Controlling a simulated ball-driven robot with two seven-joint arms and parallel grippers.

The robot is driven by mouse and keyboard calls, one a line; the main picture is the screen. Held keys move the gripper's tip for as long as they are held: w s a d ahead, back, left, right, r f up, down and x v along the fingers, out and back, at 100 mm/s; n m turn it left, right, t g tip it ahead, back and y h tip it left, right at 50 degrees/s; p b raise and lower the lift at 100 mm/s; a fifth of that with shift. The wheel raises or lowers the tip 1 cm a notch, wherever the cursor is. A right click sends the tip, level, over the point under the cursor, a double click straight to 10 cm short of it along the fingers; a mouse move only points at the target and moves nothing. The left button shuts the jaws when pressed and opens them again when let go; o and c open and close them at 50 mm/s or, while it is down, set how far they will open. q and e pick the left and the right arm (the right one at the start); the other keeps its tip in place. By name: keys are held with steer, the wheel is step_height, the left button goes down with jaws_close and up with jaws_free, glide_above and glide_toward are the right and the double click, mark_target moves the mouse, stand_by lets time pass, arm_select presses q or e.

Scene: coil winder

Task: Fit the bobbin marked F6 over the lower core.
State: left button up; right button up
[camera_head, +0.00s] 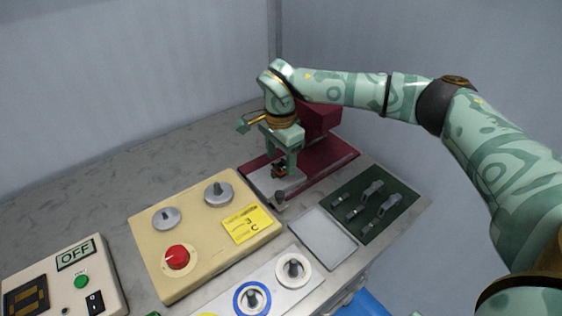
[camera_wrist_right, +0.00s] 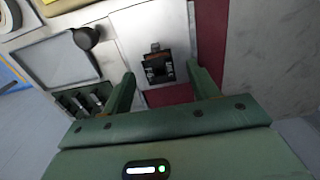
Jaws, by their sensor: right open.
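My right gripper (camera_head: 283,165) points down over the dark red machine (camera_head: 322,122) at the back. It is open in the right wrist view (camera_wrist_right: 162,78), with one finger on each side of a small black part with a copper-coloured band (camera_wrist_right: 158,68). That part stands on the machine's silver plate and also shows in the head view (camera_head: 279,171). It looks like a wound bobbin, but no F6 mark is legible on it. I cannot tell whether the fingers touch it. The lower core cannot be made out apart from it. My left gripper is not in view.
A dark knob (camera_head: 280,198) stands on the plate's front end. Nearby are an empty grey tray (camera_head: 322,238), a dark green board (camera_head: 383,222) with several metal clips, a cream control box (camera_head: 165,228) and a panel with ringed posts (camera_head: 274,284). The table's back left is clear.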

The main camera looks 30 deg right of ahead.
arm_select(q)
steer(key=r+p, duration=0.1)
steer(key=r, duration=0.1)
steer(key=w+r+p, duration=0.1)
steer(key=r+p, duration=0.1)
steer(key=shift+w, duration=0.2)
arm_select(e)
step_height(320, 180, up, 14)
steer(key=shift+f, duration=0.2)
arm_select(q)
steer(key=shift+p, duration=0.3)
